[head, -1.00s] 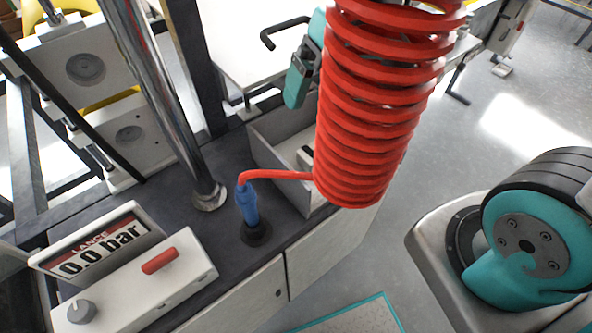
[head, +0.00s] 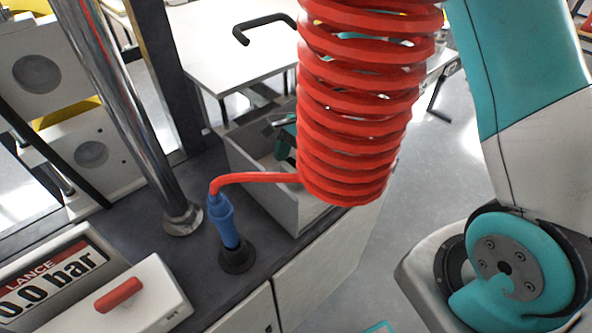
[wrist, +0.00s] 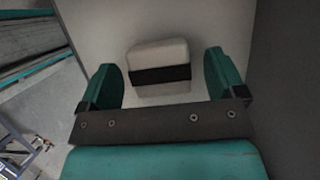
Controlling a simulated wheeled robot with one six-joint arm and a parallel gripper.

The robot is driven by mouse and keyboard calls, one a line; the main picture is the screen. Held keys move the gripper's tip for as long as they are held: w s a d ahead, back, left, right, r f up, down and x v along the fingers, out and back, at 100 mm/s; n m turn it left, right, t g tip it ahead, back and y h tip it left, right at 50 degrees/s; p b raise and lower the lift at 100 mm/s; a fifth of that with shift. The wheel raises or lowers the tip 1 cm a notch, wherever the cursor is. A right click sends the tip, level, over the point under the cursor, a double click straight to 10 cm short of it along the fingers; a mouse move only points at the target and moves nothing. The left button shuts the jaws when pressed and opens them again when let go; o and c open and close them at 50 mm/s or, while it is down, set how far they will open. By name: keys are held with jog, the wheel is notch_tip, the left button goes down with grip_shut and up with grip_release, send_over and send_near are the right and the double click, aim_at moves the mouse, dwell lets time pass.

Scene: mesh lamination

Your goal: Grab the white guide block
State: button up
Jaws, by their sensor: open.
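The white guide block (wrist: 158,57) shows in the wrist view, a small pale block with a dark band across its lower side. It lies on the pale floor of a grey open-topped bin. In the head view my gripper (head: 284,143) is inside the bin (head: 262,195), mostly hidden behind the red coiled hose. The block cannot be made out in the head view.
The red coiled hose (head: 355,110) hangs in front of the bin, tied to a blue lance (head: 224,222) standing on the dark counter. A chrome post (head: 130,120) and a pressure display box (head: 62,275) reading 0.0 bar stand at left. A white table (head: 225,50) is behind.

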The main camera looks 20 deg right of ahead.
jog(key=shift+a+f, duration=0.15)
jog(key=shift+f, duration=0.2)
jog(key=c, duration=1.1)
jog(key=shift+o, duration=0.2)
